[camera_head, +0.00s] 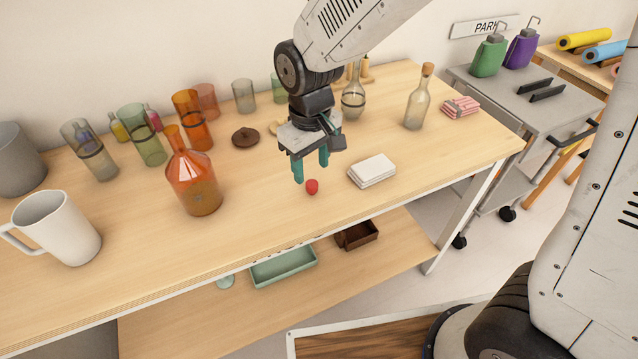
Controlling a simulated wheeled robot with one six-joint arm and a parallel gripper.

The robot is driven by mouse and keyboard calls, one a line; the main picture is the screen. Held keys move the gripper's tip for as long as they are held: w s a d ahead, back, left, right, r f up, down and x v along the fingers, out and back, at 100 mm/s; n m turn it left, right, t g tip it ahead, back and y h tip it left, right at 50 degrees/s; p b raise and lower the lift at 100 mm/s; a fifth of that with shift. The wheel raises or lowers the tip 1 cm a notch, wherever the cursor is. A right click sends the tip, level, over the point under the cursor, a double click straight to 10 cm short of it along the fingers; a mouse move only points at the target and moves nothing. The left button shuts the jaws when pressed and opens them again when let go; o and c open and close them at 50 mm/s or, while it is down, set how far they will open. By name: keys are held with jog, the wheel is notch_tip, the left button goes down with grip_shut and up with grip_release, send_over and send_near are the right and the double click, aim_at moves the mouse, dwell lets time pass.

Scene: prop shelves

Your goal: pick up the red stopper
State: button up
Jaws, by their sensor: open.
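The red stopper (312,187) is a small rounded red piece on the wooden table top, near its front edge. My gripper (311,170) points down just above and beside it, with two teal fingers apart and nothing seen between them. The fingertips are close to the stopper; I cannot tell the exact gap in height. The stopper is fully in view.
A stack of white cards (372,171) lies just right of the stopper. An orange flask (194,182) stands to the left, with a white mug (58,228) beyond it. A corked bottle (417,103) stands back right. Bare table (260,205) lies left of the stopper.

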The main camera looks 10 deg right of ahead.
aim_at(313, 184)
notch_tip(313, 184, down, 7)
jog(key=shift+w+d+r, duration=0.1)
jog(key=shift+w+r, duration=0.05)
jog(key=shift+r, duration=0.05)
jog(key=c, duration=1.1)
